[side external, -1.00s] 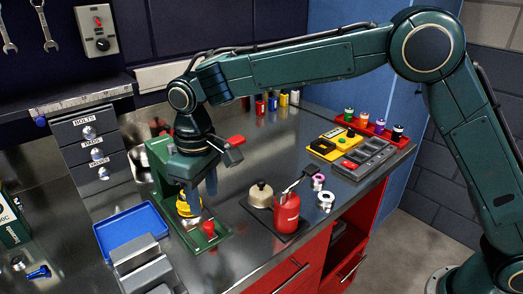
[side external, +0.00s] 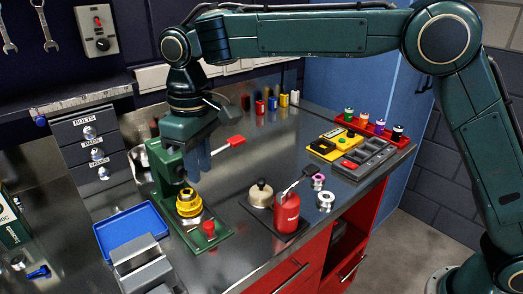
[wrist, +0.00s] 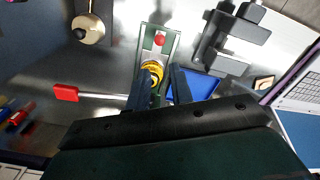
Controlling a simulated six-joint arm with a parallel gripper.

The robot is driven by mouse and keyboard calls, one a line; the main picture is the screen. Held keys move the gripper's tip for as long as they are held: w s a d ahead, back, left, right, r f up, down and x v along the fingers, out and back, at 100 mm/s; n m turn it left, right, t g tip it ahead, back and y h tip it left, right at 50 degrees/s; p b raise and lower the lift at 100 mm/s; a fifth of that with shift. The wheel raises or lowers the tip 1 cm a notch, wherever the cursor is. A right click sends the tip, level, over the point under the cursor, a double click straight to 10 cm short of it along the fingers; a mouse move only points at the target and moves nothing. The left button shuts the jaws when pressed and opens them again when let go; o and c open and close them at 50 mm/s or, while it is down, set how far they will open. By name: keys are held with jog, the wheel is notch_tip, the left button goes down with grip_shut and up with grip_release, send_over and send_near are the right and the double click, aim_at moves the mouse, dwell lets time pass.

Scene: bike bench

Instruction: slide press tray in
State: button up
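The green press (side external: 165,170) stands at the left of the bench. Its tray (side external: 218,236) sticks out in front over the base, with a red knob (side external: 208,228) at its outer end. A yellow ring-like part (side external: 189,204) sits upright on the tray on a pale metal piece; it also shows in the wrist view (wrist: 152,68). The press lever ends in a red grip (side external: 236,141). My gripper (side external: 198,165) is above the tray, apart from the yellow part. In the wrist view, my gripper's two dark fingers (wrist: 161,78) are spread with nothing between them.
A blue bin (side external: 130,228) and a grey vise (side external: 142,264) stand left of the press. A yellow box (side external: 328,146) and a grey tray (side external: 369,157) lie farther right.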

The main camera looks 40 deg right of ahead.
jog(key=shift+d, duration=0.15)
jog(key=c, duration=0.4)
jog(key=shift+w+d+f+n, duration=0.1)
jog(key=shift+d+f+n, duration=0.1)
jog(key=shift+n, duration=0.2)
jog(key=s+d+f+n+t+y, duration=0.3)
jog(key=s+d+f+n+y, duration=0.2)
jog(key=n, duration=1.1)
jog(key=shift+s+d+f+y, duration=0.3)
jog(key=shift+d+y, duration=0.6)
jog(key=shift+d, duration=0.3)
